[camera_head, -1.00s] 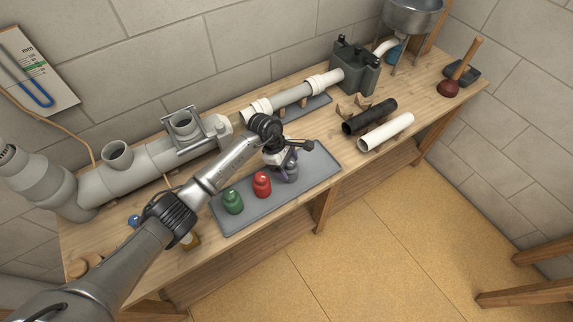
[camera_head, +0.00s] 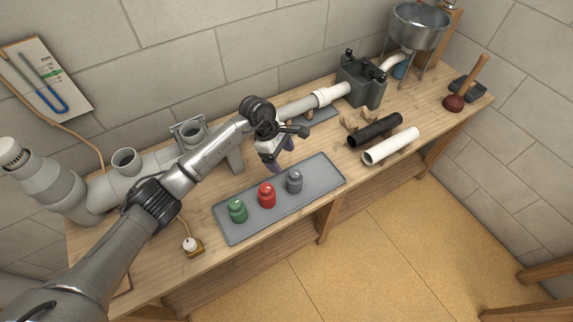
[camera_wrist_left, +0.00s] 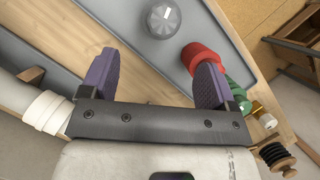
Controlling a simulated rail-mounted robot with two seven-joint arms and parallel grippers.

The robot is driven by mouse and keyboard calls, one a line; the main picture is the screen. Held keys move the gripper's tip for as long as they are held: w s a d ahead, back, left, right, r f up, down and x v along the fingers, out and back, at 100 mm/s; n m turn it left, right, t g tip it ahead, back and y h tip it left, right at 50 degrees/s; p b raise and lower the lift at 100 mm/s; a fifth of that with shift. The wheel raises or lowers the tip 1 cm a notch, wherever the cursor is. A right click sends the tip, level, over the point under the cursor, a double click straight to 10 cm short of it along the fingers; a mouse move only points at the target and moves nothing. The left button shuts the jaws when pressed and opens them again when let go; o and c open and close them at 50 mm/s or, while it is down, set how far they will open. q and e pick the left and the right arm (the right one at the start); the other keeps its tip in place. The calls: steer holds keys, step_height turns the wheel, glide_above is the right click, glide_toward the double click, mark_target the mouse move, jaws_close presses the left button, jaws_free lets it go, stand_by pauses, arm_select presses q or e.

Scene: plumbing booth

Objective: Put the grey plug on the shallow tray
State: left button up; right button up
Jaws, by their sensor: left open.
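The grey plug (camera_head: 294,181) stands upright on the shallow tray (camera_head: 318,178), to the right of a red plug (camera_head: 267,195) and a green plug (camera_head: 237,210). In the left wrist view the grey plug (camera_wrist_left: 162,19) shows from above on the tray (camera_wrist_left: 231,50). My left gripper (camera_head: 284,146) is open and empty, raised above and behind the grey plug. Its purple finger pads (camera_wrist_left: 153,75) are apart, and the plug lies beyond them. The red plug (camera_wrist_left: 201,60) shows partly behind one finger. My right gripper is not in view.
Black (camera_head: 375,131) and white (camera_head: 392,146) pipe pieces lie right of the tray. A grey tank (camera_head: 361,80) and pale pipework (camera_head: 300,104) run along the back. A plunger (camera_head: 455,101) stands at the far right. The bench top left of the tray is mostly clear.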

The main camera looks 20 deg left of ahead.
arm_select(q)
steer(key=shift+v, duration=1.3)
